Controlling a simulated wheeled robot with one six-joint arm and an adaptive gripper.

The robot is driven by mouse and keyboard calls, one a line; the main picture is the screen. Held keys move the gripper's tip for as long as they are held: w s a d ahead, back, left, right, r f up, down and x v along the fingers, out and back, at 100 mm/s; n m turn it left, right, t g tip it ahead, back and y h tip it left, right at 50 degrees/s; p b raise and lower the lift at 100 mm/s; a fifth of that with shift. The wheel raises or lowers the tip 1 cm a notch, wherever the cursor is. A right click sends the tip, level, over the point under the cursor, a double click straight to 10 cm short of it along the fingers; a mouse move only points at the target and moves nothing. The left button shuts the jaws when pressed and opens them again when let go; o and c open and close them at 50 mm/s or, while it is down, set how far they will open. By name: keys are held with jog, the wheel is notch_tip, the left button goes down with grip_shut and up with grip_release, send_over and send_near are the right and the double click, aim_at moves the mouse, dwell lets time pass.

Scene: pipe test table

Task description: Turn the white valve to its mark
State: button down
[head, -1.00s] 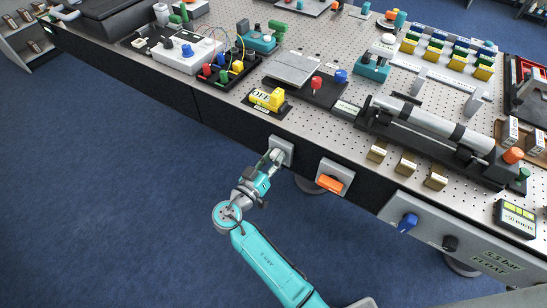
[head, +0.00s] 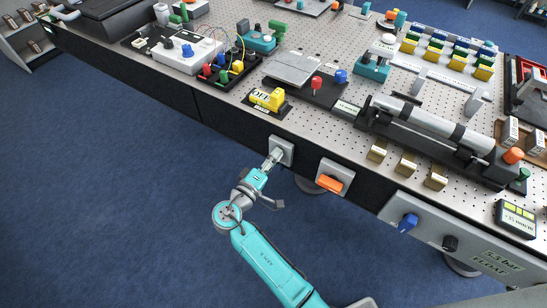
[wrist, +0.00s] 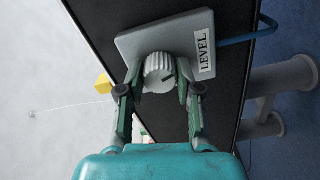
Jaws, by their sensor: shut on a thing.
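The white valve (wrist: 159,72) is a ribbed, light-coloured knob on a grey plate (wrist: 196,38) with a "LEVEL" label (wrist: 204,59) in the wrist view. A dark line shows on the knob's face. My gripper (wrist: 158,84) has one finger on each side of the knob and is shut on it. In the head view my gripper (head: 274,158) reaches the same plate (head: 283,148) on the table's front face, and hides most of the knob. I cannot make out the mark on the plate.
An orange-handled valve (head: 330,183) sits on the front face just right of the plate. A blue knob (head: 407,223) and a black knob (head: 450,243) are farther right. A yellow OFF switch (head: 268,99) stands on the tabletop above. The blue floor (head: 120,200) in front is clear.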

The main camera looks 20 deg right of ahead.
jog(key=n, duration=1.3)
jog(key=shift+n, duration=0.4)
jog(key=shift+f, duration=0.1)
jog(key=c, duration=0.8)
grip_release()
jog(key=shift+o, duration=0.2)
jog(key=v, duration=1.2)
